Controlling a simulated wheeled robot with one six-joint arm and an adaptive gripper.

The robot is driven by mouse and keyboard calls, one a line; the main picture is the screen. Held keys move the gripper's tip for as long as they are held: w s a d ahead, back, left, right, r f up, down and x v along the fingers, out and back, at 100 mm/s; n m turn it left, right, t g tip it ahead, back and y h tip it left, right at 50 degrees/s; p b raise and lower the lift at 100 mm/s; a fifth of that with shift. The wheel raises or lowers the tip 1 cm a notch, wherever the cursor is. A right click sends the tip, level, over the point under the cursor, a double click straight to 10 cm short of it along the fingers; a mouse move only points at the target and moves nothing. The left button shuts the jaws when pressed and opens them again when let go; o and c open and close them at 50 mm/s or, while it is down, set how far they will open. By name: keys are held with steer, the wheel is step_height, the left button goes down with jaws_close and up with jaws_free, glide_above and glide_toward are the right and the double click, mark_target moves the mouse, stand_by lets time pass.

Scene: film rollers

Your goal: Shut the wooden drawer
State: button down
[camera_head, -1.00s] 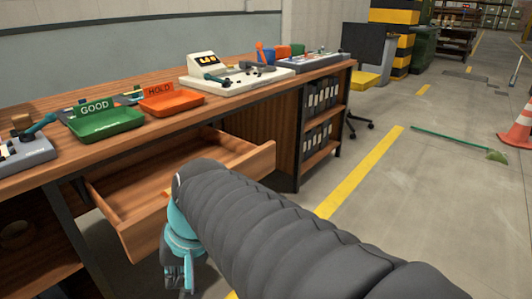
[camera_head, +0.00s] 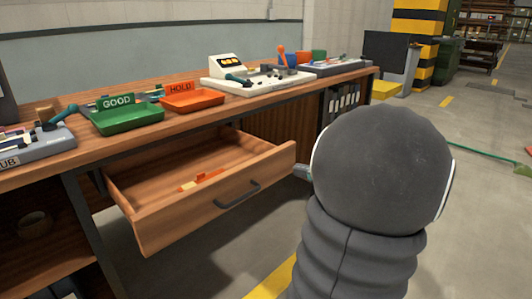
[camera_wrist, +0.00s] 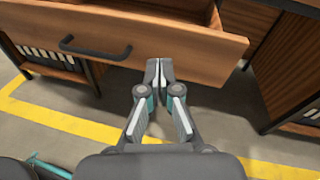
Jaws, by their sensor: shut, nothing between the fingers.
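The wooden drawer (camera_head: 160,224) hangs open from the workbench in the head view, with a dark bar handle (camera_head: 237,194) on its front. A small red and yellow item (camera_head: 200,181) lies inside it. In the wrist view the drawer front (camera_wrist: 205,48) spans the top, with the handle (camera_wrist: 95,48) left of my gripper. My gripper (camera_wrist: 159,64) is shut and empty, its tips at the lower edge of the drawer front; I cannot tell if they touch. In the head view only a bit of my gripper (camera_head: 301,172) shows near the drawer's right corner; my arm hides the rest.
The workbench (camera_head: 200,120) carries a green GOOD tray (camera_head: 125,120), an orange HOLD tray (camera_head: 192,98) and a white device (camera_head: 258,83). A shelf with binders (camera_head: 342,103) stands right of the drawer. Floor in front is clear, with a yellow line (camera_head: 274,278).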

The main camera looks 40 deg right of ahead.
mark_target(287, 148)
steer(key=s+d+m+t+h, duration=0.25)
steer(key=s+d+m, duration=0.2)
steer(key=d, duration=0.25)
steer(key=shift+n+g+h, duration=0.25)
steer(key=shift+n, duration=0.1)
steer(key=w, duration=0.4)
steer(key=w+b, duration=0.1)
steer(key=w, duration=0.8)
steer(key=shift+w+a, duration=0.3)
steer(key=shift+a, duration=0.05)
steer(key=shift+w+d, duration=0.1)
